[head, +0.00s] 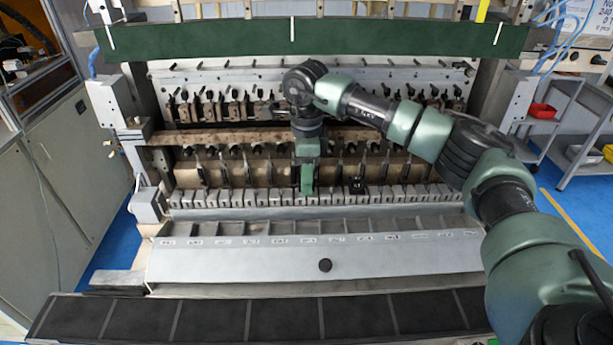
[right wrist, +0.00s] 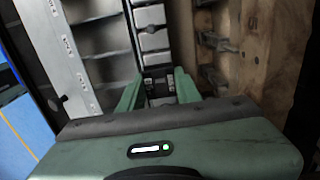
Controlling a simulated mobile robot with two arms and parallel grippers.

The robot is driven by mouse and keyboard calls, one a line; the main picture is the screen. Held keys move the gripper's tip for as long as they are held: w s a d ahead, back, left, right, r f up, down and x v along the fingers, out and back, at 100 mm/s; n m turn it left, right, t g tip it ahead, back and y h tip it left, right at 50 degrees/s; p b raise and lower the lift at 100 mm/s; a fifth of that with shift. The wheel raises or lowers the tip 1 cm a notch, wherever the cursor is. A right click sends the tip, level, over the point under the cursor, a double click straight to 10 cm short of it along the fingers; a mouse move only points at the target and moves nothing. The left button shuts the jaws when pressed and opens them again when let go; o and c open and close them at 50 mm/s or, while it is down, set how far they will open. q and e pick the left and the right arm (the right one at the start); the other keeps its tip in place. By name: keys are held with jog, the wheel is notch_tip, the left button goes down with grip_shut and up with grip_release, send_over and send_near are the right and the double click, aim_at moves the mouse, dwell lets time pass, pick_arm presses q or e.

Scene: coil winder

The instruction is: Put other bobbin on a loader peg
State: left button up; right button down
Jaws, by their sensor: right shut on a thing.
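My right gripper (head: 307,188) reaches down over the row of loader blocks in the middle of the machine. In the right wrist view its two green fingers (right wrist: 158,92) are closed on a small dark thing, which looks like the bobbin (right wrist: 157,73), low between the fingertips; its shape is mostly hidden. Whether it touches a peg cannot be told. Another small black piece (head: 356,185), perhaps a bobbin, sits on the block row just right of the gripper. The loader row (head: 250,198) runs across the machine. My left gripper is out of view.
A sloped grey panel (head: 230,262) with a round black knob (head: 325,265) lies in front of the row. A dark green bar (head: 220,36) crosses above. A brown rail (head: 220,138) and several hooks stand close behind the gripper.

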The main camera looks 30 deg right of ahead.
jog(key=shift+f+b, duration=0.4)
jog(key=shift+f, duration=0.35)
jog(key=c, duration=0.9)
grip_release()
jog(key=shift+r, duration=0.1)
